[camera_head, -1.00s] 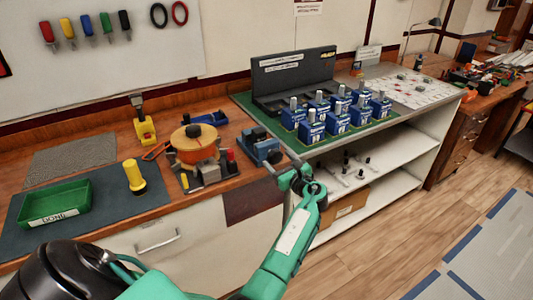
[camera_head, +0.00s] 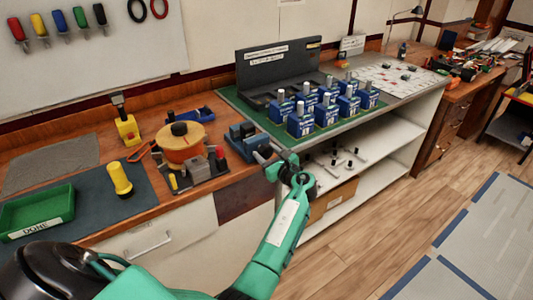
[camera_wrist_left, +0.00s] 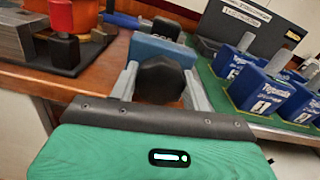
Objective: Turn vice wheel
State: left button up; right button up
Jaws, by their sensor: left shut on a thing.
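The blue bench vice (camera_head: 246,141) sits at the front edge of the wooden bench, left of the green mat, and its blue body also shows in the left wrist view (camera_wrist_left: 160,49). Its wheel is a dark faceted knob (camera_wrist_left: 161,80) facing me in the left wrist view. My left gripper (camera_head: 270,157) is at the front of the vice. In the left wrist view its two grey fingers (camera_wrist_left: 160,86) stand on either side of the knob, shut on it. The far side of the wheel is hidden. My right gripper is not in view.
An orange round device (camera_head: 182,147) stands left of the vice. Several blue numbered blocks (camera_head: 300,122) stand on the green mat (camera_head: 262,119) to the right. A green tray (camera_head: 37,213) and yellow flashlight (camera_head: 120,180) are farther left. White shelves (camera_head: 372,155) lie below the bench.

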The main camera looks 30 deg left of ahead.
pick_arm(q)
jog(key=shift+f+n+b, duration=0.1)
jog(key=shift+n+b, duration=0.55)
jog(key=shift+n, duration=0.35)
jog(key=shift+n+b, duration=0.6)
jog(key=shift+n, duration=0.5)
jog(key=shift+n+b, duration=0.5)
jog(key=shift+n, duration=0.6)
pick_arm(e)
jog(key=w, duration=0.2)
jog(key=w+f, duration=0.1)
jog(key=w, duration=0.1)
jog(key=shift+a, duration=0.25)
